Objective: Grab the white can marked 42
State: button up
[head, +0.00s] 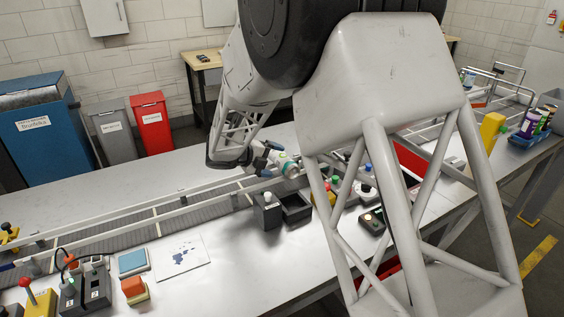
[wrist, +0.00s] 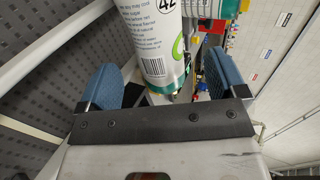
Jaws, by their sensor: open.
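The white can marked 42 (wrist: 153,42) is in the upper middle of the wrist view, with a barcode, small print and a green-teal rim. Its near end lies between the two blue pads of my gripper (wrist: 157,66). The pads stand apart, with a visible gap on each side of the can. In the head view my gripper (head: 266,160) is over the conveyor, small and partly hidden by my arm. Small cans (head: 291,169) show beside it there, but I cannot read their markings.
Another can with a green rim (wrist: 226,8) is just right of the 42 can. Conveyor rails (head: 165,213) run along the table. A dark open box (head: 296,207) stands in front of my gripper. The white table (head: 70,203) is clear at the left.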

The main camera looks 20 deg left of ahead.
aim_at(277, 162)
jog(key=shift+w+d, duration=0.1)
jog(key=shift+x, duration=2.5)
jog(key=shift+f, duration=0.2)
jog(key=shift+c, duration=0.3)
jog(key=c, duration=0.9)
